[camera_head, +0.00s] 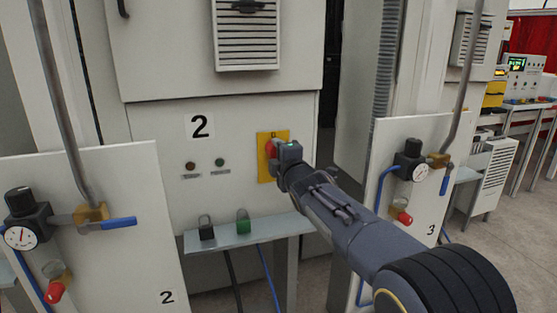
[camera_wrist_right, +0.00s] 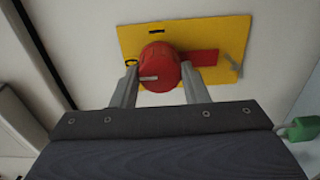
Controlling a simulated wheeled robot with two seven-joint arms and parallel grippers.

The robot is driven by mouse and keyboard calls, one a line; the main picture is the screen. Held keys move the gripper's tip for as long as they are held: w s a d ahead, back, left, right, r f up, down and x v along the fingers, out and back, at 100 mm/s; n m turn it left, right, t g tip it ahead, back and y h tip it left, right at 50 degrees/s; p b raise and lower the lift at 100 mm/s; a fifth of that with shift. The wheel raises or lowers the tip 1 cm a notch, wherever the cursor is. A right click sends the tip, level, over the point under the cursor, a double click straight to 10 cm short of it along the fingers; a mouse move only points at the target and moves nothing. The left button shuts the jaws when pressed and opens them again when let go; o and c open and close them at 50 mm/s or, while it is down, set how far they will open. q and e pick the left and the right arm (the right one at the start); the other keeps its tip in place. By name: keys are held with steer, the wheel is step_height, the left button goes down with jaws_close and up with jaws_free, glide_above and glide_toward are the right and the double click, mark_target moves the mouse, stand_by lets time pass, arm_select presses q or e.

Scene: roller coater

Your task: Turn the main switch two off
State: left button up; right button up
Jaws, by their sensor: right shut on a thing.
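The main switch two is a red rotary knob on a yellow plate (camera_head: 264,165), on the cabinet front beside the number 2. In the right wrist view the red knob (camera_wrist_right: 160,68) has a pale mark on its face, and a red bar extends to its right across the yellow plate (camera_wrist_right: 210,37). My right gripper (camera_head: 277,152) is at the knob and hides part of it in the head view. In the right wrist view its two fingers (camera_wrist_right: 159,88) stand on either side of the knob, shut on it. My left gripper is not in view.
Panels with gauges and blue valve handles stand at left (camera_head: 120,224) and right (camera_head: 427,213). Two small indicators (camera_head: 205,164) sit left of the plate.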

stand_by(0.3)
steer(key=o, duration=1)
steer(key=b+v, duration=0.3)
steer(key=v, duration=0.5)
steer(key=shift+w, duration=0.1)
